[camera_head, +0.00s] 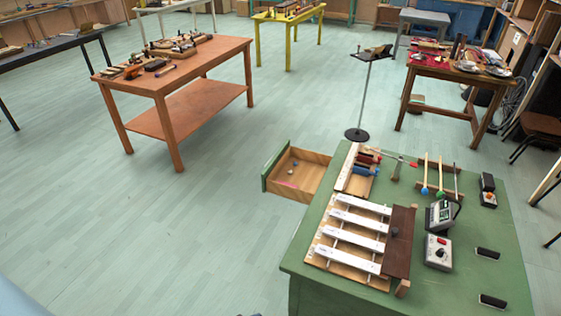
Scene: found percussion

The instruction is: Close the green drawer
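The green drawer is pulled out of the green desk (490,220), on the desk's left side. Its green front panel (275,166) faces left and stands well apart from the desk. The drawer's wooden inside (306,174) is open to view, with a few small reddish and bluish things lying in it. The drawer's right end is partly hidden by the desk's edge. Neither of my grippers shows in the head view.
On the desk are a white-barred instrument (357,228), mallets (441,178) and small grey devices (438,251). An orange-brown table (205,55) stands at the left, and a black stand (361,100) behind the drawer. The floor left of the drawer is clear.

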